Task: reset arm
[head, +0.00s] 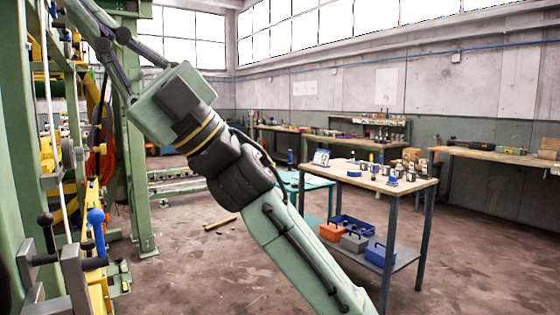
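My green arm (290,250) with its black joint sections rises from the bottom edge of the head view. It slants up to the left past a boxy green joint (172,100) and on to the top left edge. My gripper cannot be made out in this view, so whether it is open or holds anything does not show.
A green machine frame (135,150) with levers, one blue-knobbed (96,218), stands close at the left. A wooden-topped table (385,180) with small items stands right of my arm, with bins on its lower shelf (403,259). Workbenches (490,155) line the walls. Floor (490,260) at right is clear.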

